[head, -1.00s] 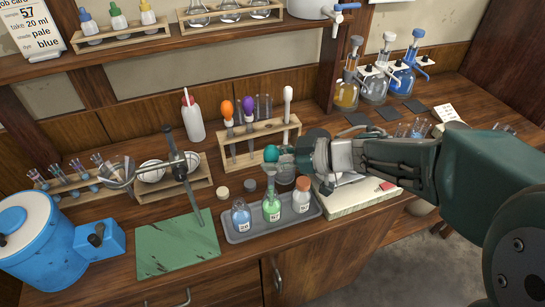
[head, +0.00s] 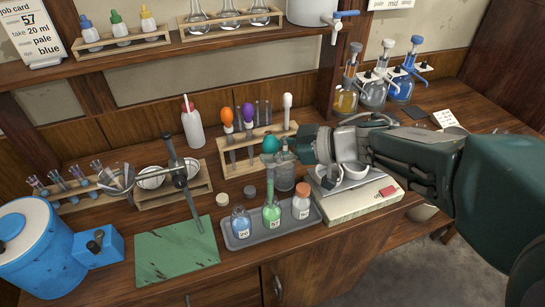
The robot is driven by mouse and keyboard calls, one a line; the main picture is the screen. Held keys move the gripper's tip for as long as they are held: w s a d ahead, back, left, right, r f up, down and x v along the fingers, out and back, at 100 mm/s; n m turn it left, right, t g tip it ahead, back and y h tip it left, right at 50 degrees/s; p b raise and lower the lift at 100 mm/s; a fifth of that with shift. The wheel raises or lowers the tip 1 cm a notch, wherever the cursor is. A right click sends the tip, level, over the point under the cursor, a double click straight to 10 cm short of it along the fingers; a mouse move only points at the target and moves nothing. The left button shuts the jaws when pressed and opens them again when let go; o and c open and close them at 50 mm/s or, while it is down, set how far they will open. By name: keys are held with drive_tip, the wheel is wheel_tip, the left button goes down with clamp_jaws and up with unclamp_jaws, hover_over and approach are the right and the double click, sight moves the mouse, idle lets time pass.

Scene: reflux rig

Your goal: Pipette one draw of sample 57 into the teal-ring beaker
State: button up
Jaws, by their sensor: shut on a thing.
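My gripper (head: 288,146) is shut on the teal-bulbed pipette (head: 270,145), just behind the tray. The pipette hangs upright above the middle bottle, which holds green liquid (head: 271,216); I cannot tell whether its tip is inside the neck. A bottle with blue liquid (head: 241,223) stands to the left and an orange-capped bottle (head: 301,204) to the right. Their labels are too small to read surely. A clear glass vessel (head: 285,176) stands behind the tray, partly under the gripper; no teal ring shows on it. The job card (head: 32,32) reads 57, take 20 ml, pale blue.
The grey tray (head: 250,240) holds the bottles. Two loose caps, pale (head: 222,200) and dark (head: 250,191), lie behind it. A pipette rack (head: 233,166) stands behind, a clamp stand on a green mat (head: 175,258) at left.

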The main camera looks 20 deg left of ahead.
drive_tip(key=shift+r, duration=3.6)
